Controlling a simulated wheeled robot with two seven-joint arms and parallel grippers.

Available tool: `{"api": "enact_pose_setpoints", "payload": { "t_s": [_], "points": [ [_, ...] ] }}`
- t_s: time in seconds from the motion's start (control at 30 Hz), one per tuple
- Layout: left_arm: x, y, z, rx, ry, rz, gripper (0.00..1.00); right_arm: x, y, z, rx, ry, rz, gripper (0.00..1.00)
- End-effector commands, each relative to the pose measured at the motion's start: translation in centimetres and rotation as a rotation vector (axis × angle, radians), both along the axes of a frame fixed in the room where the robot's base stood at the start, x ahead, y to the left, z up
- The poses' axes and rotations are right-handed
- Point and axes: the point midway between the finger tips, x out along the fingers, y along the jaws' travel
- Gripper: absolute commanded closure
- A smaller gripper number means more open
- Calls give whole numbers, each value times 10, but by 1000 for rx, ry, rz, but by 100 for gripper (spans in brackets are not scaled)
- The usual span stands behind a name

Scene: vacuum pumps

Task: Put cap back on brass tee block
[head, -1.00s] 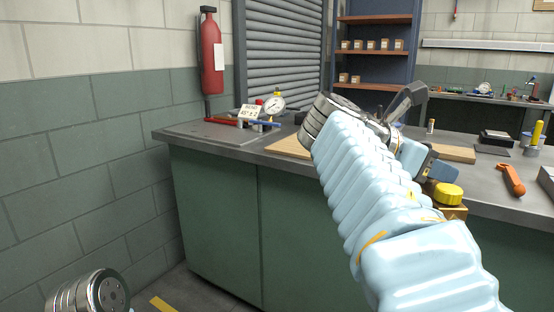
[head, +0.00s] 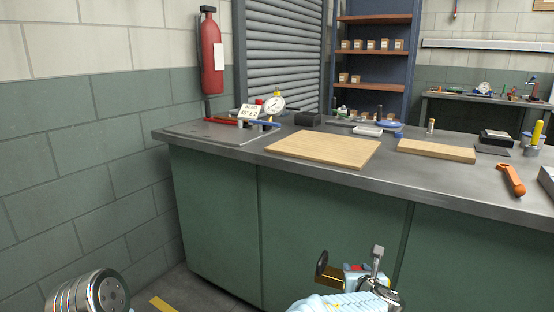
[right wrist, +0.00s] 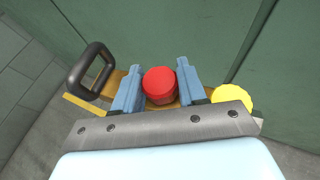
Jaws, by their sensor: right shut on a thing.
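My right gripper (head: 354,271) is low in front of the bench in the head view. It is shut on the brass tee block (head: 326,272). The right wrist view shows the brass block (right wrist: 122,82) between and beyond the two blue fingers. A round red cap (right wrist: 159,85) sits between the fingers and a yellow cap (right wrist: 232,97) at the block's right end. A black open loop (right wrist: 92,70) is at the left end. The fingers hide part of the block, and I cannot tell how each cap is seated. My left gripper is out of view.
A gauge (head: 273,105) stands at left, an orange tool (head: 511,180) at right. The bench's front middle is clear.

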Motion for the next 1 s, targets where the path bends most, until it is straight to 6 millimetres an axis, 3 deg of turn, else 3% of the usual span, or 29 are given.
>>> {"api": "enact_pose_setpoints", "payload": {
  "t_s": [0.2,0.7,0.87,1.0],
  "points": [
    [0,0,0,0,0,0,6,-9,3,-10,0,-3,60,100],
    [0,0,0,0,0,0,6,-10,6,-12,1,-3,71,100],
    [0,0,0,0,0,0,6,-18,20,-26,2,-1,135,100],
    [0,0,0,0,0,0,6,-31,45,-50,2,0,244,100]
  ]
}}
